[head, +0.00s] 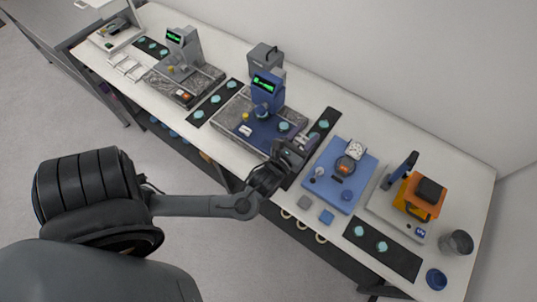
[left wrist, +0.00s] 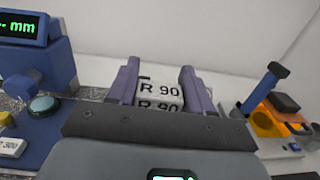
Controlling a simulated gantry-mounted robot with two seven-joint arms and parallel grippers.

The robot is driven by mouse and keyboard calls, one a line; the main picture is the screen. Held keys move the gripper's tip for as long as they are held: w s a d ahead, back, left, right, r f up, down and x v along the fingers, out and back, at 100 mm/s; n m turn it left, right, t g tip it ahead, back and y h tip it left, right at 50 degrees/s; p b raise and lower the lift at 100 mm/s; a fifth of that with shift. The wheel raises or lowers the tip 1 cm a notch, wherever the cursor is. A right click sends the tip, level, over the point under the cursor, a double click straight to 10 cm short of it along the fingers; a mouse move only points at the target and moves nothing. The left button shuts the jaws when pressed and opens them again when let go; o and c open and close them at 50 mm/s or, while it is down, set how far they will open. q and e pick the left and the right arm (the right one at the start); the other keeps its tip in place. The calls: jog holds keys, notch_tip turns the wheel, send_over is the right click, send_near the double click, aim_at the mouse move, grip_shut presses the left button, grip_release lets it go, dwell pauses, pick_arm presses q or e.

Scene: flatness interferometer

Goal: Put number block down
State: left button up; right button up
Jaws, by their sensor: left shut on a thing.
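My left gripper (head: 290,152) is over the bench, between the blue digital gauge stand (head: 267,92) and the blue square instrument (head: 341,175). In the left wrist view, its two purple-grey fingers (left wrist: 159,68) are shut on a white number block (left wrist: 160,88) marked "R 90" in black. The lower part of the block is hidden behind the gripper body. In the head view the block is hard to make out at the fingers. Another small white block (left wrist: 12,147) lies on the blue base at left in the wrist view. My right gripper is not in view.
A dark mat (head: 322,128) with teal discs lies just beyond the gripper. At right stand an orange and black device (head: 425,195), a grey cup (head: 457,243) and a blue cup (head: 436,279). Another gauge stand (head: 184,50) is farther left. The wall borders the bench behind.

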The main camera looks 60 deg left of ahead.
pick_arm(q)
notch_tip(320, 180, down, 6)
jog(key=s+a+b, duration=0.1)
jog(key=b, duration=0.2)
jog(key=shift+s+a+f+y+b, duration=0.15)
jog(key=shift+s+y+b, duration=0.05)
jog(key=shift+y+b, duration=0.15)
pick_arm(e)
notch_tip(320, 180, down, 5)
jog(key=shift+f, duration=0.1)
pick_arm(q)
jog(key=b, duration=0.3)
send_over(270, 145)
notch_tip(270, 145, down, 7)
jog(key=shift+a, duration=0.1)
jog(key=shift+f+p, duration=0.4)
jog(key=shift+f, duration=1.4)
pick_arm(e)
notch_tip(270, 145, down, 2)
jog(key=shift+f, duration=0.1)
